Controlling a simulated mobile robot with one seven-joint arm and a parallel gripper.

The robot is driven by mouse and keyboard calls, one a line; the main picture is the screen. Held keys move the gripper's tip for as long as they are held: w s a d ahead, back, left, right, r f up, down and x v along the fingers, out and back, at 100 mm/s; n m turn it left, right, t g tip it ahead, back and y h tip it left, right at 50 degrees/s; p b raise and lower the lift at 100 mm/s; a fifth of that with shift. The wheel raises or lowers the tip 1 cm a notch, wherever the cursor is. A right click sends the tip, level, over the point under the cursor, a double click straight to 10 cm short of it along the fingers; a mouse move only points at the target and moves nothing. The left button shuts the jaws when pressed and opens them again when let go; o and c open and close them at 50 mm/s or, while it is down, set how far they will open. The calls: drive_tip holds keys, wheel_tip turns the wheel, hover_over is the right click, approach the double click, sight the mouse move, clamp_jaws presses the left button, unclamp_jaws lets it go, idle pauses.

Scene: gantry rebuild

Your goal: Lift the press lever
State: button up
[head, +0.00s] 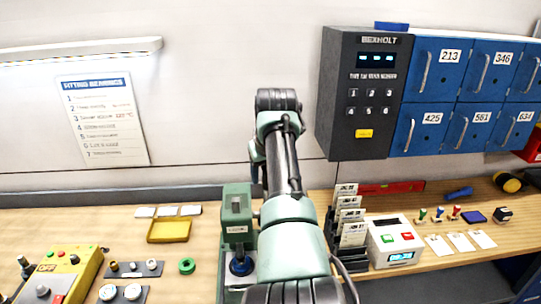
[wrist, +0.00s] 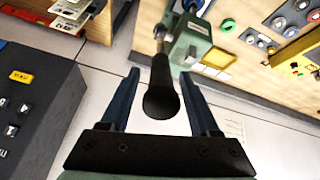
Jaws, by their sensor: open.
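The press (head: 236,215) is a green machine on the bench, just left of my arm in the head view. It also shows at the top of the wrist view (wrist: 190,45). Its lever (wrist: 163,88) has a black grip on a thin metal rod and points toward the wrist camera. My gripper (wrist: 160,78) is open, with one blue finger on each side of the grip. Gaps show between grip and fingers in the picture; I cannot tell the depth. In the head view my arm hides the lever and the fingers.
A dark keypad cabinet (head: 363,100) with blue lockers (head: 432,68) hangs at right. A card rack (head: 347,220) and a white box (head: 394,243) stand right of my arm. A yellow tray (head: 170,230), a green ring (head: 187,266) and a yellow control box (head: 62,275) lie left.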

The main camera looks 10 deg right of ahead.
drive_tip(key=b+v, duration=0.5)
drive_tip(key=v, duration=0.6)
